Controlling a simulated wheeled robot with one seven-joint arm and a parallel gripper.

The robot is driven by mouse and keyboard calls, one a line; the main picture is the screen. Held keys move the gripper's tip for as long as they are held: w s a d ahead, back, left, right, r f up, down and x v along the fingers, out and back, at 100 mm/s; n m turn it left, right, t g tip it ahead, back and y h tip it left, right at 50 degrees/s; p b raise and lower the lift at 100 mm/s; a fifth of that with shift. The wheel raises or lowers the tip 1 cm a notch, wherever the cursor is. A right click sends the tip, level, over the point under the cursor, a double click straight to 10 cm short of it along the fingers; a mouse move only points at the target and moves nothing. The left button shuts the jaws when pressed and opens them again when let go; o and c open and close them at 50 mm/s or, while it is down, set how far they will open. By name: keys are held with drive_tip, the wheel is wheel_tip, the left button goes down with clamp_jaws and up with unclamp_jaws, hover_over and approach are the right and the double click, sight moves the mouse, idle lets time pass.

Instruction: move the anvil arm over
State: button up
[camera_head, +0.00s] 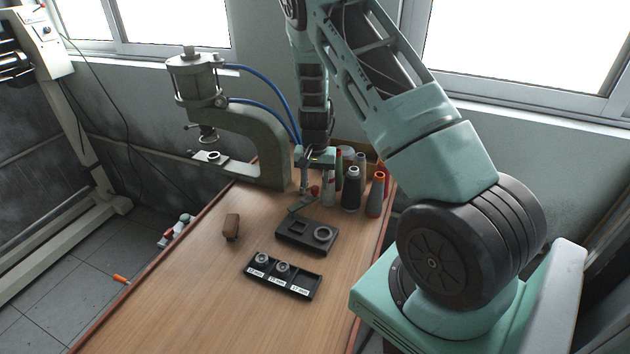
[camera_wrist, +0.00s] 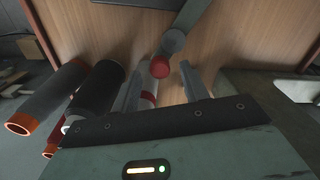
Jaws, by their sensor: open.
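The pneumatic press (camera_head: 270,135) stands at the back left of the table. Its flat lower arm (camera_head: 225,164), which looks like the anvil arm, juts left below the ram and carries a small ring (camera_head: 213,156). My gripper (camera_head: 308,180) is to the right of the press, pointing down, open and empty. In the wrist view its two fingers (camera_wrist: 163,88) stand apart, with a red-ended grey peg (camera_wrist: 160,67) on a grey bar (camera_wrist: 188,18) showing in the gap. The bar lies low in the head view (camera_head: 302,206); whether a finger touches it I cannot tell.
Several bottles and spools (camera_head: 352,190) stand close to the right of my gripper. A black fixture (camera_head: 290,238), a labelled tray (camera_head: 300,290) with two rings and a brown block (camera_head: 231,226) are nearer. Blue hoses (camera_head: 275,88) run behind the press. The table front is clear.

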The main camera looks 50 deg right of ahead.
drive_tip(key=shift+f, duration=0.7)
clamp_jaws()
drive_tip(key=shift+s, duration=0.1)
